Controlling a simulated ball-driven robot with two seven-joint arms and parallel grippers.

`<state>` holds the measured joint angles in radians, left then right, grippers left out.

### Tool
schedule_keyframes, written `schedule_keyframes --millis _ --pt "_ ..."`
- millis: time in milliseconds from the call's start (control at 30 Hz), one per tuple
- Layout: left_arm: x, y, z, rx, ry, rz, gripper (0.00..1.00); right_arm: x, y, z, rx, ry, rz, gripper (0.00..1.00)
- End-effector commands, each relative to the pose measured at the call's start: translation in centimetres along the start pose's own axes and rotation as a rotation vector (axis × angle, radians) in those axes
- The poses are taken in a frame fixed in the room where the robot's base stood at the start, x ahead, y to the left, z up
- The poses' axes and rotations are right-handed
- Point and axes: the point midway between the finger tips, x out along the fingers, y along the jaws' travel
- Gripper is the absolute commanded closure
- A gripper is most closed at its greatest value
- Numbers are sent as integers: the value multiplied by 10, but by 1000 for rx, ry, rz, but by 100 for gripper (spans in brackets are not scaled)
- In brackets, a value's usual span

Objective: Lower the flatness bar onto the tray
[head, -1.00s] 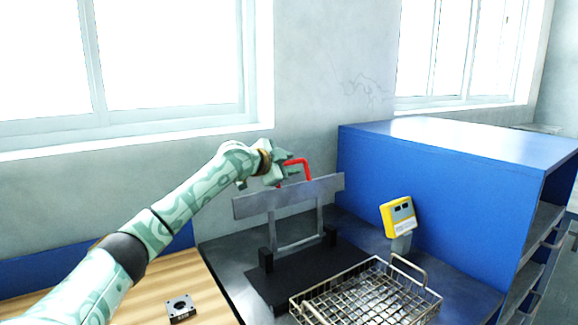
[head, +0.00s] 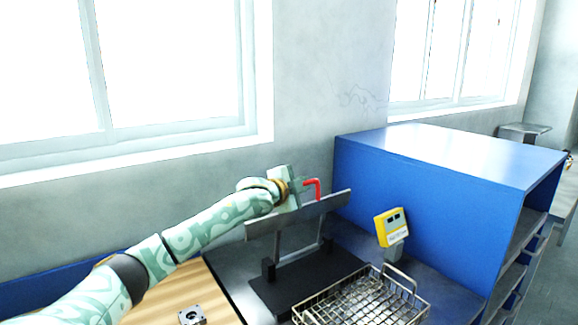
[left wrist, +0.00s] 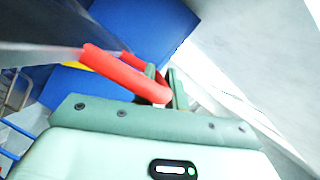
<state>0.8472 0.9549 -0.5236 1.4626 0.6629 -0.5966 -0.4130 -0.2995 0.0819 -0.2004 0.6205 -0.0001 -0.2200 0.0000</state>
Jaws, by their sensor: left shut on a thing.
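The flatness bar is a long grey metal bar (head: 290,218) with a red handle (head: 314,186) on top. My left gripper (head: 298,190) is shut on the red handle, which also shows between the fingers in the left wrist view (left wrist: 125,75). In the head view the bar stands above a black base (head: 305,285), in front of a grey upright frame; whether it touches the frame I cannot tell. The wire mesh tray (head: 410,310) sits at the front right of the base, with an open grid and a raised end handle. My right gripper is not in view.
A yellow gauge (head: 391,227) stands behind the tray, beside the blue cabinet (head: 425,190). A small dark block with a hole (head: 191,316) lies on the wooden bench at left. A wall with windows is behind.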

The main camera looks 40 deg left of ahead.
Motion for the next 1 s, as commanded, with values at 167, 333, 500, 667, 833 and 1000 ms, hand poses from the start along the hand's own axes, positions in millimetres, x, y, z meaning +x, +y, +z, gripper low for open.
schedule_keyframes --millis 167,333,500,667,833,1000 --pt "-11 17 -26 119 3 -47 100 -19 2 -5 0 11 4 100" --pt "-18 33 -42 217 0 -89 100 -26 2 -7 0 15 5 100" --pt "-22 44 -53 219 -2 -90 100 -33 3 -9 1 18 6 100" --pt "-24 51 -58 220 -3 -91 100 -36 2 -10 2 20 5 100" --pt "-24 54 -58 219 -4 -90 100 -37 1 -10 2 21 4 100" --pt "-24 54 -58 219 -4 -90 100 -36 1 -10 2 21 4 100"
